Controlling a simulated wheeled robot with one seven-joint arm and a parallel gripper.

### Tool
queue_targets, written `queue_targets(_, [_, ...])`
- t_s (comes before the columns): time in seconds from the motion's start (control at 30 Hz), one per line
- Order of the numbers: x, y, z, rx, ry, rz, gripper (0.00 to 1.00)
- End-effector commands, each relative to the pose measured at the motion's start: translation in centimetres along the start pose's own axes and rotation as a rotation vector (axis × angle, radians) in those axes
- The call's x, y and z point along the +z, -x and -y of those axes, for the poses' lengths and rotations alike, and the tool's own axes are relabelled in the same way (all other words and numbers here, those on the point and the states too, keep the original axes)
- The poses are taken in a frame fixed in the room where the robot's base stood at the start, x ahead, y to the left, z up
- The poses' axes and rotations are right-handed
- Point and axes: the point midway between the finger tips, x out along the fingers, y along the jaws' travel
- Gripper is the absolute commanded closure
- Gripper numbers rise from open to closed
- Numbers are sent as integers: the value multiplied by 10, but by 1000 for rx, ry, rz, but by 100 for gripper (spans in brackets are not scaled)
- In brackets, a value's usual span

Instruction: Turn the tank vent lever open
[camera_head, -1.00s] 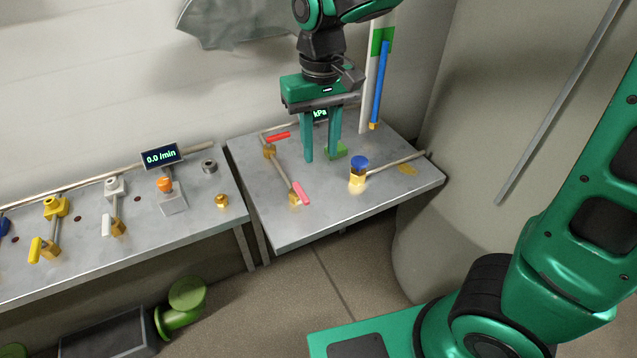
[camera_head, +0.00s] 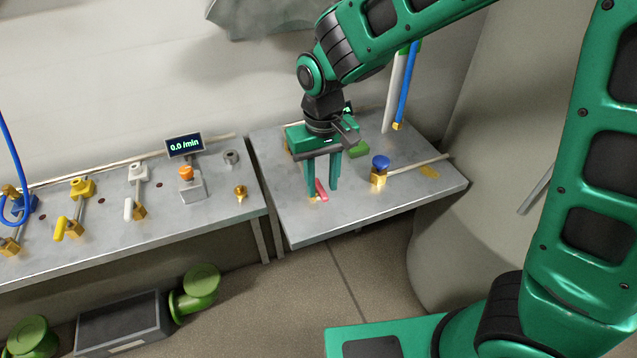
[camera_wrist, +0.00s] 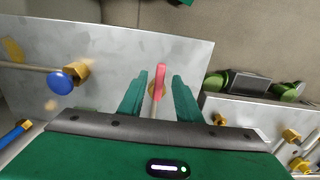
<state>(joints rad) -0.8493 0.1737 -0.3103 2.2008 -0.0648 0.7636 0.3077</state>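A red-handled lever (camera_head: 321,191) on a brass valve stands near the front of the right-hand metal table (camera_head: 345,217). No label shows whether it is the tank vent lever. My gripper (camera_head: 322,193) is over it, pointing down, with its two green fingers apart. In the wrist view the red handle (camera_wrist: 160,80) lies between the open fingers (camera_wrist: 160,84), with a gap on each side. Its brass body (camera_wrist: 153,90) is partly seen below the handle. The second red lever at the table's back is hidden behind my gripper in the head view.
A blue-knobbed brass valve (camera_head: 380,168) with a pipe stands to the right. A green block (camera_head: 358,149) lies behind it. A blue rod (camera_head: 407,85) stands at the back. The left bench holds a display (camera_head: 185,145) and several valves. The table's front right is clear.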

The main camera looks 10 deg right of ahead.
Motion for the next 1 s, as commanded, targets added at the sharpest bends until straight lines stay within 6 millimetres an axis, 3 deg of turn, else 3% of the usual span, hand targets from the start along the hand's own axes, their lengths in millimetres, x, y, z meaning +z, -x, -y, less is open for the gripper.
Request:
queue_targets(0.13, [0, -10, 0, 1, 0, 1, 69])
queue_targets(0.43, [0, -11, 0, 0, 0, 0, 69])
queue_targets(0.57, [0, -11, 0, 0, 0, 0, 97])
queue_targets(0.6, [0, -11, 0, 0, 0, 0, 100])
queue_targets(0.7, [-3, -11, 8, -1, 1, -1, 100])
queue_targets(1.0, [0, -11, -2, -3, 49, -2, 100])
